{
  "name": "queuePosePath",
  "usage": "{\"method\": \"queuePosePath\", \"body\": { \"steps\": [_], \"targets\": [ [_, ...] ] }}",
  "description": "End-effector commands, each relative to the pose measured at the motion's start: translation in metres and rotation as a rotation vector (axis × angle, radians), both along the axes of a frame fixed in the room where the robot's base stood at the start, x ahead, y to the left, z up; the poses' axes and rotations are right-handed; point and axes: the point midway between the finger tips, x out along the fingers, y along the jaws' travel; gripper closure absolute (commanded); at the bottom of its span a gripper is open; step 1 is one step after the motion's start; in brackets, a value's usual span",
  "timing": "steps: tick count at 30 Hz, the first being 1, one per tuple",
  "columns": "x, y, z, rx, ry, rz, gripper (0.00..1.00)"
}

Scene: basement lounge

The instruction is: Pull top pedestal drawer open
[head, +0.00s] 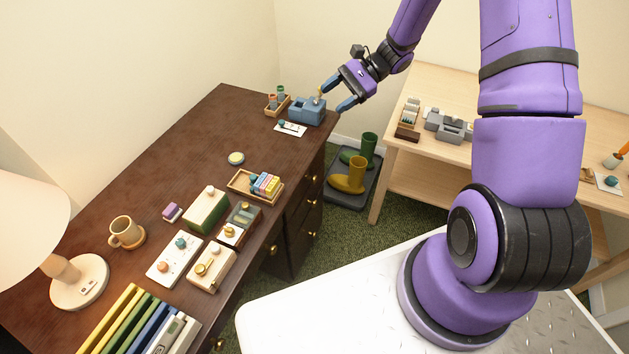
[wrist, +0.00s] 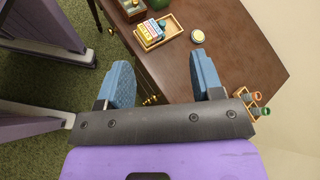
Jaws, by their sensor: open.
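The dark brown desk (head: 190,140) has a pedestal (head: 304,200) under its far right end, with brass knobs on its front. The top pedestal drawer (head: 313,165) is just under the desktop edge and looks shut, seen at a steep angle. A brass knob (head: 312,179) shows on the pedestal front. My gripper (head: 336,96) is open and empty, above and beside the desk's far corner, apart from the drawer. In the wrist view its two blue fingers (wrist: 158,62) spread over the desk edge, with brass knobs (wrist: 150,100) below, partly hidden by the gripper.
A blue tape dispenser (head: 307,110) and small wooden caddy (head: 277,103) stand near the desk's far corner. A tray of coloured boxes (head: 255,185) sits near the front edge. Boots (head: 349,177) stand on a mat beside the desk. A light wood table (head: 440,155) is at right.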

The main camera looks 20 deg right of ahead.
Motion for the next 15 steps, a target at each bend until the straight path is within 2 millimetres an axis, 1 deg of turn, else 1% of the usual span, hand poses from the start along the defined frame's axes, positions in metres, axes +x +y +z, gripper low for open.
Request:
{"method": "queuePosePath", "body": {
  "steps": [1,8,14,15],
  "targets": [
    [0.004,-0.004,-0.017,0.033,0.028,-0.035,0.39],
    [0.021,-0.016,-0.086,0.181,0.138,-0.2,0.39],
    [0.027,-0.026,-0.15,0.306,0.228,-0.353,0.39],
    [0.027,-0.028,-0.163,0.331,0.246,-0.383,0.39]
  ]
}}
